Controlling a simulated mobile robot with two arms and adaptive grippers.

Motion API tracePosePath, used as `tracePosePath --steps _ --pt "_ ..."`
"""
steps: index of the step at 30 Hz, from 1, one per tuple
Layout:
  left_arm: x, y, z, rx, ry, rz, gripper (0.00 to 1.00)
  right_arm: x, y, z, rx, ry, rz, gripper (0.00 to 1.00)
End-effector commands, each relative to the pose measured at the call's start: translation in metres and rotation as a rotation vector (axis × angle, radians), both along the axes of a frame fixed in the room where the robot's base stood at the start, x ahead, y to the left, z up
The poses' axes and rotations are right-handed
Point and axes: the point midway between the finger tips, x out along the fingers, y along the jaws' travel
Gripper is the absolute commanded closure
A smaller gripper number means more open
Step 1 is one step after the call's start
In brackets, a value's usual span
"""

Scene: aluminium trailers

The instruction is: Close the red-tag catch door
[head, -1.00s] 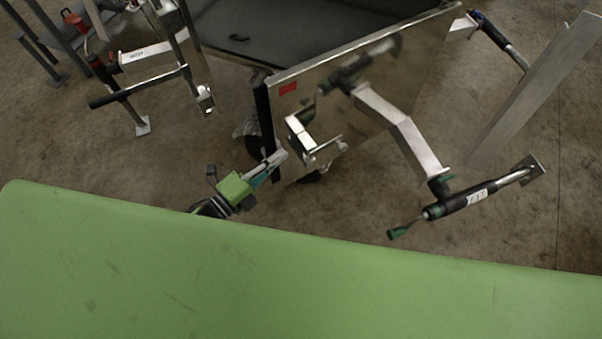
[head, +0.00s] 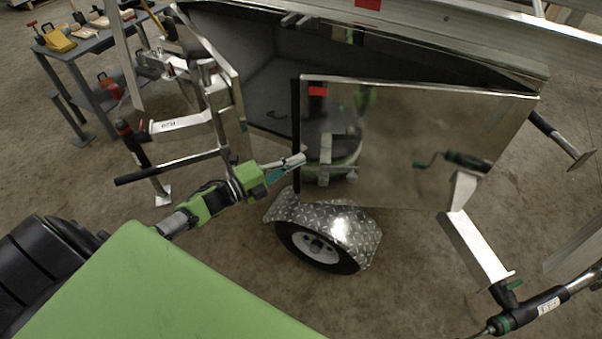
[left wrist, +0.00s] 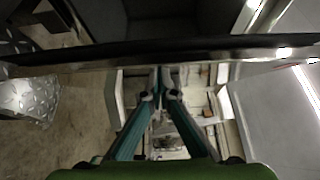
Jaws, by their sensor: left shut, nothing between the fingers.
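The red-tag door (head: 400,125) is a shiny, mirror-like metal panel on the aluminium trailer. A red tag (head: 318,91) sits at its upper left corner. The door stands open at an angle, and the dark trailer interior shows behind its left edge. A metal catch (head: 325,165) shows near the left edge, mixed with reflections. My left gripper (head: 296,161) is shut and empty, its tips close to that left edge. In the left wrist view, the shut fingertips (left wrist: 161,90) lie just below the dark door edge (left wrist: 160,52); contact is hard to tell. My right gripper is out of view.
A wheel with a tread-plate fender (head: 335,232) is below the door. A jack stand with a black handle (head: 165,168) stands left, and another jack (head: 545,308) is lower right. A grey workbench (head: 75,50) with tools is at far left. Concrete floor is open between.

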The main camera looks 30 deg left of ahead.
Motion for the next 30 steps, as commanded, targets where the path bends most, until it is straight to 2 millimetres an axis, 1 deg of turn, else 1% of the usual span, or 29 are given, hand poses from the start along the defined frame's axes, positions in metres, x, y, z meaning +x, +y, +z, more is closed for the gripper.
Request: tracePosePath --steps 7,17,20,23,26,30 --pt "0.004 0.005 -0.001 0.0 0.001 0.01 1.0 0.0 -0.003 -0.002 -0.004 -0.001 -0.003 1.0" --pt "0.004 0.005 0.0 0.0 0.001 0.009 1.0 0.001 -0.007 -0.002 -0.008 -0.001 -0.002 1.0" --pt "0.0 0.007 -0.001 0.001 0.002 0.009 1.0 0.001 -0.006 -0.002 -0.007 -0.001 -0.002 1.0" --pt "-0.01 0.012 -0.002 0.002 0.005 0.01 1.0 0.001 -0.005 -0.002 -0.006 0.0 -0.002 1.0" --pt "-0.025 0.02 -0.002 0.003 0.005 0.009 1.0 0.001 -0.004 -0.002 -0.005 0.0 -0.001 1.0" --pt "-0.052 0.034 -0.002 0.003 0.005 0.009 1.0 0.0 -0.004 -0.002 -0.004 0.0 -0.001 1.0"
